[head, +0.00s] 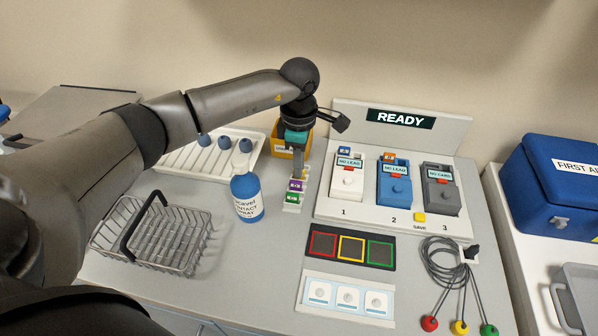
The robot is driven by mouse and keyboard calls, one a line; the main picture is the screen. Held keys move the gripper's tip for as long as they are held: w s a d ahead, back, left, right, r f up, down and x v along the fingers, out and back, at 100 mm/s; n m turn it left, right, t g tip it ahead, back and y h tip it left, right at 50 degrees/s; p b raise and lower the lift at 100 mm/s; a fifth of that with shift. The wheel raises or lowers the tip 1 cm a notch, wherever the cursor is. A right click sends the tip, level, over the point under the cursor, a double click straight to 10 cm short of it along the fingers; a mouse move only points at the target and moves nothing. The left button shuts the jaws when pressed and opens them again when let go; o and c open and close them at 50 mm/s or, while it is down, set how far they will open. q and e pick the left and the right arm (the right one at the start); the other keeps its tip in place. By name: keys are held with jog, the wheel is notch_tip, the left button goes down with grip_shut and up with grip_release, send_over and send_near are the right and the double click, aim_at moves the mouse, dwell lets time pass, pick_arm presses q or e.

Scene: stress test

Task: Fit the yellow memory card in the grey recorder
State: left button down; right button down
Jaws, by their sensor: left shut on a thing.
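The grey recorder (441,190) stands at the right end of the recorder board, above the number 3, and its label reads NO CARD. My left gripper (299,170) points down at the far end of a small card rack (291,208). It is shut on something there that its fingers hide. A purple card (296,186) and a green card (292,198) show in the rack just in front of the fingers. I cannot make out the yellow memory card; the gripper covers that end of the rack. My right gripper is not in view.
A white recorder (348,178) and a blue recorder (394,183) stand beside the grey one, before a READY sign (401,119). A blue spray bottle (246,194) stands left of the rack. A yellow bin (309,141) is behind my gripper. Coiled leads (447,262) lie at front right.

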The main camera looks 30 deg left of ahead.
pick_arm(q)
notch_tip(320, 180, up, 6)
jog(key=p, duration=0.4)
jog(key=shift+r, duration=0.15)
